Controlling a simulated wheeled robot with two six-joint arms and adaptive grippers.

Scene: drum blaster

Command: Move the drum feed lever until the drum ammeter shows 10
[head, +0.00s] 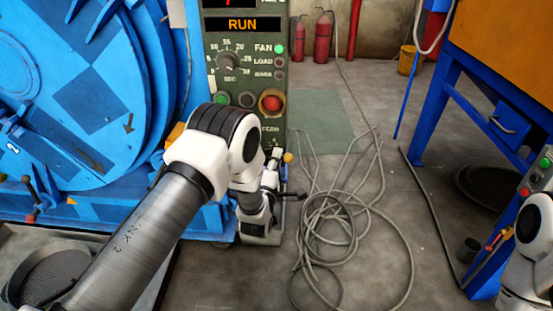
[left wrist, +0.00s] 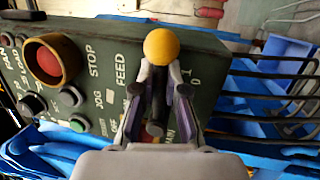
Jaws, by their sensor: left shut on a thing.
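The feed lever has a yellow ball knob (left wrist: 168,46) and stands at the FEED mark on the green control panel (left wrist: 100,30). My left gripper (left wrist: 160,84) is shut on the lever just below the knob in the left wrist view. In the head view the left gripper (head: 276,162) is at the panel's lower right, with the yellow knob (head: 288,158) beside it; my arm hides part of the panel. The drum ammeter (head: 228,3) is cut off by the top edge, so its red reading cannot be made out. My right gripper is not in view.
A RUN display (head: 242,24), a dial (head: 228,62) and a red stop button (head: 271,103) are on the panel. The blue drum machine (head: 90,90) stands at left. A coiled cable (head: 340,235) lies on the floor. A blue stand (head: 470,110) is at right.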

